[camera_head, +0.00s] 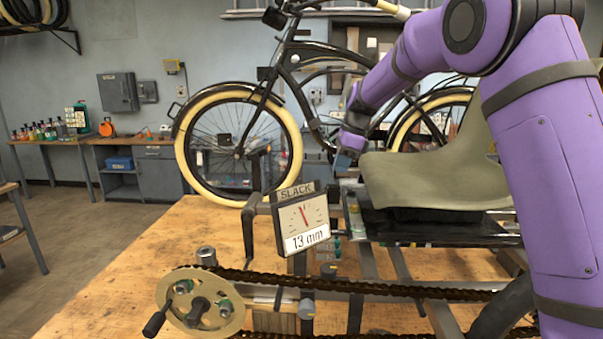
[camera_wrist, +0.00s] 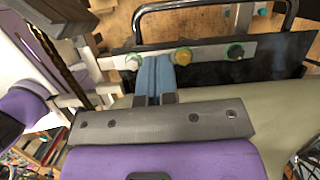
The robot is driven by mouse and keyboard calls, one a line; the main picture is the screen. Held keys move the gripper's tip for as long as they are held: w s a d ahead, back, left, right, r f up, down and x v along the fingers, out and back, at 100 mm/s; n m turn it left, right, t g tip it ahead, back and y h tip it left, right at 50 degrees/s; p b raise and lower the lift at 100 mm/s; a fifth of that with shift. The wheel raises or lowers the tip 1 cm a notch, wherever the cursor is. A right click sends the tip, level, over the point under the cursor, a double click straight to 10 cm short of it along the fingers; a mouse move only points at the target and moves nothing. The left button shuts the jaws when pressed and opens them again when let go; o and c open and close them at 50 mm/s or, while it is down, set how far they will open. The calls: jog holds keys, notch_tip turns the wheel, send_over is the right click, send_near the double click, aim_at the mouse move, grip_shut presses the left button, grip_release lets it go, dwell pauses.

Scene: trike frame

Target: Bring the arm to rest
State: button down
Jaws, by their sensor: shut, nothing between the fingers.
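My purple arm reaches from the right over the trike frame. My gripper (camera_wrist: 153,62) shows two blue fingers pressed together with nothing between them. In the wrist view they lie over a pale metal bar (camera_wrist: 212,52) with several round fasteners; I cannot tell whether they touch it. In the head view my gripper (camera_head: 342,160) is small and partly unclear, just left of the olive seat (camera_head: 420,182). The seat also shows on the right in the wrist view (camera_wrist: 275,100).
A slack gauge (camera_head: 303,218) reading 13 mm stands on the wooden bench (camera_head: 130,270). A chain (camera_head: 360,287) runs from a crank and chainring (camera_head: 200,308) along the front. A bicycle (camera_head: 238,145) stands behind. The bench's left part is clear.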

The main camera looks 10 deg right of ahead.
jog(key=s+d+r+n+t, duration=0.1)
jog(key=s+d+r+n, duration=0.2)
jog(key=s, duration=0.5)
jog(key=s+d+r+n+t, duration=0.15)
jog(key=s+r+n, duration=0.25)
jog(key=s, duration=0.4)
jog(key=s+d+r+n, duration=0.3)
jog(key=s+r, duration=0.1)
jog(key=s, duration=0.4)
jog(key=s+d+f+n+t+h, duration=0.1)
jog(key=s+f+n, duration=0.2)
jog(key=s, duration=0.7)
jog(key=s+d+f+n+t+h, duration=0.1)
jog(key=s+f+n+h, duration=0.1)
jog(key=s+n, duration=0.4)
jog(key=shift+s+d+f+n, duration=0.3)
jog(key=shift+s+d+f, duration=0.1)
jog(key=shift+s, duration=1.95)
